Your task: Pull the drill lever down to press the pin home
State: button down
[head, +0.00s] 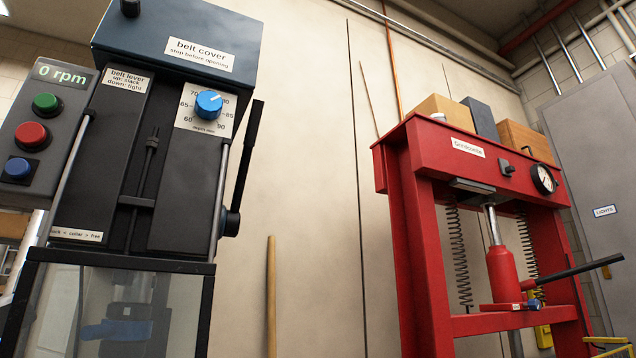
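The drill press (160,170) stands at the left of the head view, with a dark blue belt cover (190,40) on top. A black lever (248,150) on the right side of its head rises from a round hub (231,222) and points up, tilted slightly right. A clear guard (50,310) hangs below the head. Behind it are a dark part and a blue part (115,329), too blurred to name. I cannot make out the pin. My gripper is not in view.
A red shop press (420,240) with a black pump handle (570,270) stands at the right. A button panel (40,125) reading 0 rpm sits at the left. A wooden pole (271,300) stands by the wall between the machines.

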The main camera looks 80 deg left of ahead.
aim_at(233, 224)
jog(key=i, duration=1.1)
jog(key=u, duration=2.8)
jog(key=k, duration=0.6)
jog(key=z, duration=0.85)
jog(key=i, duration=0.75)
jog(key=u, duration=0.1)
